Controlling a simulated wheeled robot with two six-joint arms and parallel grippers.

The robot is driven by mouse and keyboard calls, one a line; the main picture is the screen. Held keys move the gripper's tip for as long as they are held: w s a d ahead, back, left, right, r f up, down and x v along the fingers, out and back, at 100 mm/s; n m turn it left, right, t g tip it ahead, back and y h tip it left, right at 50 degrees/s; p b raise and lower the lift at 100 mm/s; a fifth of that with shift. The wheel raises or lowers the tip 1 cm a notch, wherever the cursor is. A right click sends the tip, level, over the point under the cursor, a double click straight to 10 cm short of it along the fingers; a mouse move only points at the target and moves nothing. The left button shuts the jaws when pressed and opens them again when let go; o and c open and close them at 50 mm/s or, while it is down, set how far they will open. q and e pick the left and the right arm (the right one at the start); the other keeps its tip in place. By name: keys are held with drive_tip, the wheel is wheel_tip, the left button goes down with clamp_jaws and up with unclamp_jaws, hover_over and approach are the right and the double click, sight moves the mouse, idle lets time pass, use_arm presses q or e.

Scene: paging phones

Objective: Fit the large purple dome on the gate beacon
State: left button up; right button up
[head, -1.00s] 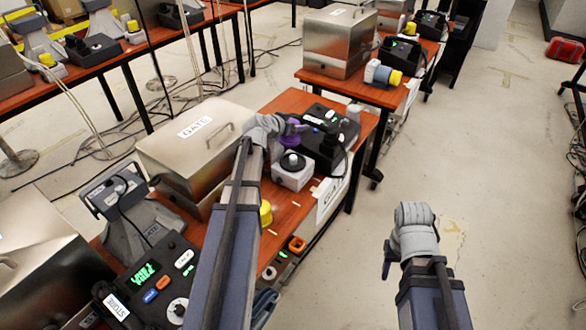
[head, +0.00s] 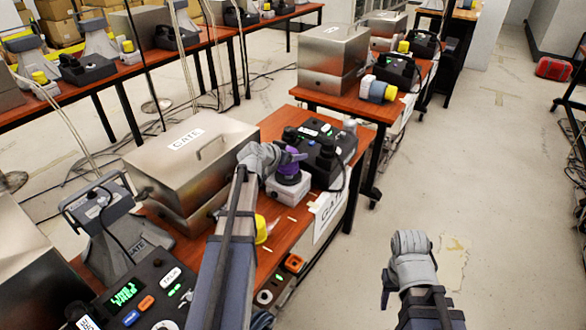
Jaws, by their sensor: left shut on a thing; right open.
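The gate beacon (head: 287,193) is a small white box on the red-brown table, beside a black console. The purple dome (head: 290,166) is directly above it, upright, with a dark ring below the purple part. I cannot tell whether the dome is seated or just above the base. My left gripper (head: 293,155) is shut on the dome and partly covers its top. My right gripper (head: 387,288) is open and empty over the floor, right of the table.
A steel case marked GATE (head: 190,160) stands left of the beacon. The black console (head: 322,150) stands close behind and right. A yellow dome (head: 261,229) lies in front, partly behind my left arm. The floor at right (head: 480,200) is clear.

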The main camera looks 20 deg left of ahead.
use_arm(q)
drive_tip(key=shift+f+b, duration=1.95)
drive_tip(key=shift+r, duration=0.15)
drive_tip(key=o, duration=1.3)
